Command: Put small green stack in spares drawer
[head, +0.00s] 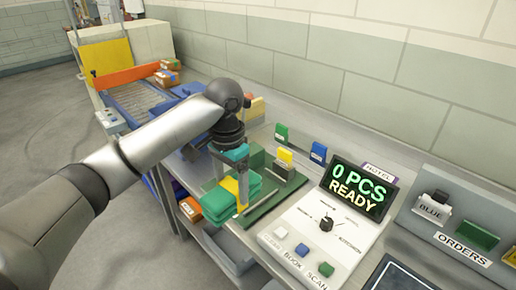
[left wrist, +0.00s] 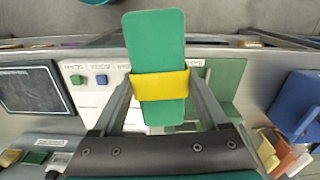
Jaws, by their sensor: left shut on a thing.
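The small green stack (head: 218,203) is a flat green bundle with a yellow band around its middle. In the left wrist view the stack (left wrist: 157,40) sits between my two fingers, across the yellow band (left wrist: 160,86). My left gripper (head: 242,188) is shut on it above the bench, near the front edge; part of the stack is behind a finger. A pale blue-grey open drawer (head: 228,252) shows below the bench edge, under the stack; I cannot read a label on it, so I cannot tell if it is the spares drawer. My right gripper is not in view.
A dark green board (head: 272,202) lies on the bench. A display (head: 357,190) reads "0 PCS READY" behind a white console (head: 310,240) with a knob. Small green (head: 281,133), yellow (head: 285,156) and blue (head: 318,152) blocks stand behind. An "ORDERS" panel (head: 465,240) is at right.

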